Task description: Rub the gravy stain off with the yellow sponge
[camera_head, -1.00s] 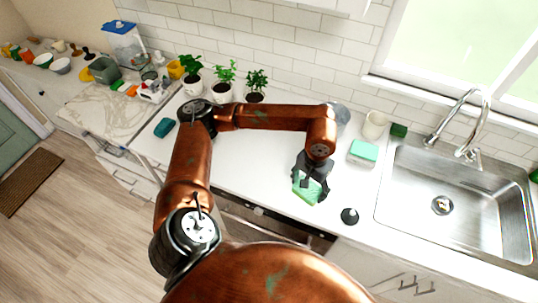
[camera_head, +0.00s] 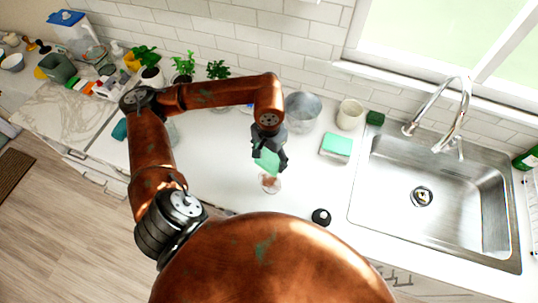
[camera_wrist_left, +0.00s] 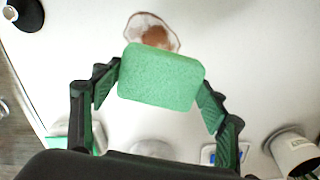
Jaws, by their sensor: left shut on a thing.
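My left gripper (camera_head: 267,150) is shut on a green sponge (camera_head: 267,162); no yellow sponge shows. In the left wrist view the sponge (camera_wrist_left: 162,77) sits between the two fingers (camera_wrist_left: 160,95). A brown stain with a pale, whitish rim (camera_head: 270,184) lies on the white counter just in front of the sponge. The stain (camera_wrist_left: 152,32) also shows in the left wrist view, its lower part hidden by the sponge. Whether the sponge touches the counter is unclear. My right gripper is not in view.
A black round object (camera_head: 321,217) stands near the counter's front edge. A metal pot (camera_head: 302,112), a beige cup (camera_head: 350,114) and a green-topped white block (camera_head: 336,146) stand behind and to the right. The sink (camera_head: 430,245) is at the right, potted plants (camera_head: 183,68) at the back.

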